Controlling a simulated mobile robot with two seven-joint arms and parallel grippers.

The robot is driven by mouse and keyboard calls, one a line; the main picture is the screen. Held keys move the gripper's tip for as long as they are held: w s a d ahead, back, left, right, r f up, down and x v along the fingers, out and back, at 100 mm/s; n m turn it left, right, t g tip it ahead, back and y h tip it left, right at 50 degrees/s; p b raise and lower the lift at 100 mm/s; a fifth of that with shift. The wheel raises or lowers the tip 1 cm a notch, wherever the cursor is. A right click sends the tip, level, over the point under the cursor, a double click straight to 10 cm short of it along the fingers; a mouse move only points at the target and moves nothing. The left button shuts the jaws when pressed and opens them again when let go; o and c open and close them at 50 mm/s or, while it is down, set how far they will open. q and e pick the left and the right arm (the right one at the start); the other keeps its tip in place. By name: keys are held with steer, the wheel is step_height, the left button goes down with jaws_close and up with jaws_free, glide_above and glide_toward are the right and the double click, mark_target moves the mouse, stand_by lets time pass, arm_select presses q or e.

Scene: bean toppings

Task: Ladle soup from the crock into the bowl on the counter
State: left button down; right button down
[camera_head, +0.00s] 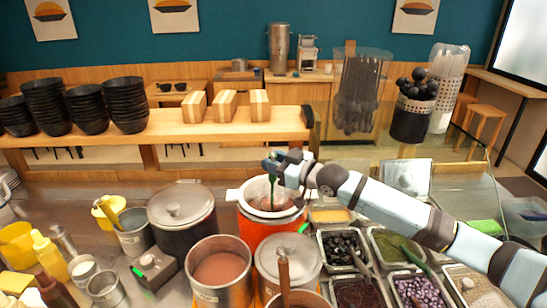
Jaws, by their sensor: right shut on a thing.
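My right gripper (272,168) reaches in from the right and is shut on the upper part of a dark green ladle handle (272,188). The handle hangs down into an orange crock (262,229) with a broad white rim (234,194). Reddish-brown contents show inside the crock; the ladle's lower end is hidden there. Stacked black bowls (126,101) stand on the wooden shelf at the left; I cannot make out a single separate bowl on the counter. My left gripper is not in view.
A lidded grey pot (183,209) and an open steel pot of brown soup (222,269) stand left of the crock. Another lidded pot (288,258) stands in front. Topping trays (391,247) fill the right side. The wooden shelf (170,122) runs behind.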

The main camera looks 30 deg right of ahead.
mark_target(273, 178)
step_height(273, 178, down, 4)
steer(key=shift+r+b, duration=0.1)
steer(key=shift+b, duration=0.7)
steer(key=shift+f+b, duration=0.3)
steer(key=shift+f, duration=0.45)
steer(key=shift+s+r+p, duration=0.1)
steer(key=shift+r+p, duration=0.05)
steer(key=shift+p, duration=0.15)
